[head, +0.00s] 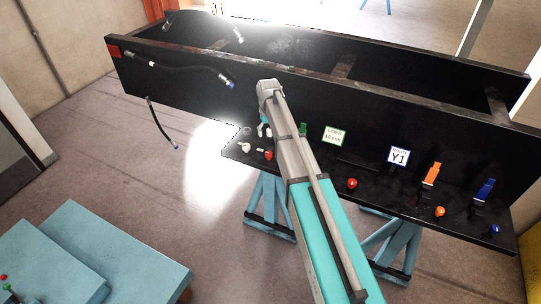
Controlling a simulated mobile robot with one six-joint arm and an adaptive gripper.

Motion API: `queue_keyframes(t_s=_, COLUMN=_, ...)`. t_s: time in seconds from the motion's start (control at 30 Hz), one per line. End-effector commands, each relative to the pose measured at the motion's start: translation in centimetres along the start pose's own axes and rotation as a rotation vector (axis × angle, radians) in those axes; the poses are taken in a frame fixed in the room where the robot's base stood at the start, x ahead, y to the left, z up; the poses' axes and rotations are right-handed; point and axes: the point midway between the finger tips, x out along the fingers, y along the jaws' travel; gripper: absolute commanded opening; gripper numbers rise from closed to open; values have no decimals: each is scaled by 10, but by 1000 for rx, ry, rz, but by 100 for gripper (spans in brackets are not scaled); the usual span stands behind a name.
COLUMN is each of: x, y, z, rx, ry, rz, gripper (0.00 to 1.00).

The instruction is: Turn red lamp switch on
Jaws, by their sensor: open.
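No switch is plainly readable as the red lamp switch. A small red patch (114,51) marks the rig's upper left corner. My arm reaches from the bottom over the shelf. My gripper (250,147) seems to be the dark and pale parts low beside the left red knob, open and apparently empty. Its outline merges with the black panel, and I cannot tell whether it touches the knob.
The black rig (440,90) stands on blue trestles (268,205). Black hoses (185,65) hang at its left. A green-edged sign (335,136), a Y1 sign (398,156), an orange handle (432,173) and a blue handle (486,189) line the shelf.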

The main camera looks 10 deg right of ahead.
Motion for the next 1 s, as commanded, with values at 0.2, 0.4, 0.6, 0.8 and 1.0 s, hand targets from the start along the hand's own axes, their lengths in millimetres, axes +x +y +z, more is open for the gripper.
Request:
queue_keyframes(t_s=0.2, x=21, y=0, z=0, rx=0, ry=0, rz=0, gripper=82)
queue_keyframes(t_s=0.4, x=36, y=-1, z=0, rx=-1, ry=0, rz=0, gripper=82)
queue_keyframes(t_s=0.6, x=51, y=-1, z=0, rx=-1, ry=0, rz=0, gripper=82)
queue_keyframes(t_s=0.8, x=66, y=-1, z=0, rx=-1, ry=0, rz=0, gripper=82)
queue_keyframes(t_s=1.0, x=80, y=-2, z=0, rx=-2, ry=0, rz=0, gripper=82)
